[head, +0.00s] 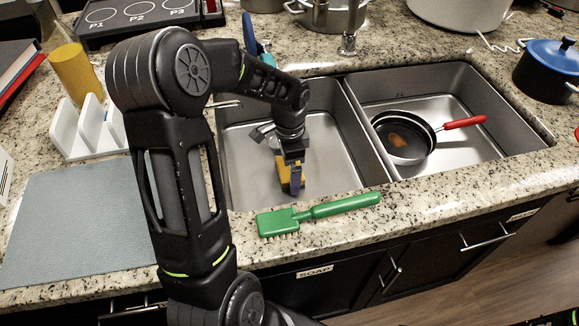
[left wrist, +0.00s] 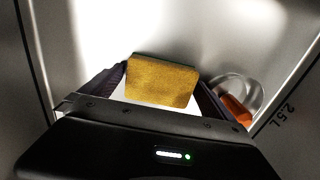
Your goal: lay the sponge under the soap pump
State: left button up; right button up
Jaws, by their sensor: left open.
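The yellow sponge (head: 283,177) is in the left sink basin (head: 238,165), partly hidden by my left gripper (head: 291,184). My left gripper reaches down into that basin with its fingers open. In the left wrist view the sponge (left wrist: 162,80) shows between the two fingers of the left gripper (left wrist: 160,92); I cannot tell whether they touch it. I cannot make out a soap pump for certain. A blue upright thing (head: 249,34) behind the sink is partly hidden by my arm. My right gripper is not in view.
A green brush (head: 325,210) lies on the front counter edge, below the left basin. A pan with a red handle (head: 465,122) is in the right basin. A white rack (head: 88,130) and grey mat (head: 75,222) are at left. An orange thing (left wrist: 236,110) is near the left gripper.

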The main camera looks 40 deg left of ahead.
pick_arm(q)
notch_tip(320, 180, up, 12)
jog(key=shift+r, duration=0.15)
dwell(0.3)
dwell(0.8)
